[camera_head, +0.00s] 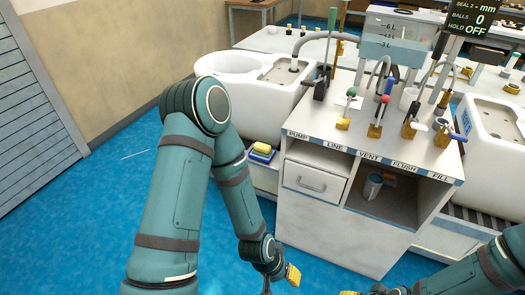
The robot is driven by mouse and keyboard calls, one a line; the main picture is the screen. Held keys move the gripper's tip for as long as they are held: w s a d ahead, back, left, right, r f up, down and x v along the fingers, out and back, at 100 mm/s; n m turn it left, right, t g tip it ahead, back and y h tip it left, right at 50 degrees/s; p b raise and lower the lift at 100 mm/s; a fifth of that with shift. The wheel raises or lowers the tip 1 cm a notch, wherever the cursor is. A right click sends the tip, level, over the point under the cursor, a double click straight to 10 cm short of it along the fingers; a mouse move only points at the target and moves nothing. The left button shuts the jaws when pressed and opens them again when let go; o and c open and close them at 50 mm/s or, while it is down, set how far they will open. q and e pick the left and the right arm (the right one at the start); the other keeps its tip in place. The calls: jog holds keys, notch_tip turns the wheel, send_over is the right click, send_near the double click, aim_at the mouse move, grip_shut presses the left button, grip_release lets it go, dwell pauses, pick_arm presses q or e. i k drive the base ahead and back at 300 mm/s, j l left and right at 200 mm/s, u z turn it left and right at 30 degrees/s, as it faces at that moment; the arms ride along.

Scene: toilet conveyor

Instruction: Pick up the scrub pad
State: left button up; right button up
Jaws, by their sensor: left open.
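A small yellow block, which looks like the scrub pad (262,147), lies on a blue base (259,157) at the left side of the cabinet. I cannot tell whether the blue part is a tray or part of the pad. My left gripper (282,281) is open at the bottom middle, with one yellow fingertip showing. It is well below the pad in the picture and apart from it. My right gripper (357,293) is only partly visible at the bottom edge, and its opening is cut off.
The white cabinet (335,235) has a drawer and an open shelf holding a can (373,187). Levers and pipes stand on its top. A white toilet bowl (228,64) and tank stand left behind it. Blue floor (100,230) is open at the left.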

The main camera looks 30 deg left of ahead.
aim_at(264, 150)
jog(key=i+j, duration=0.75)
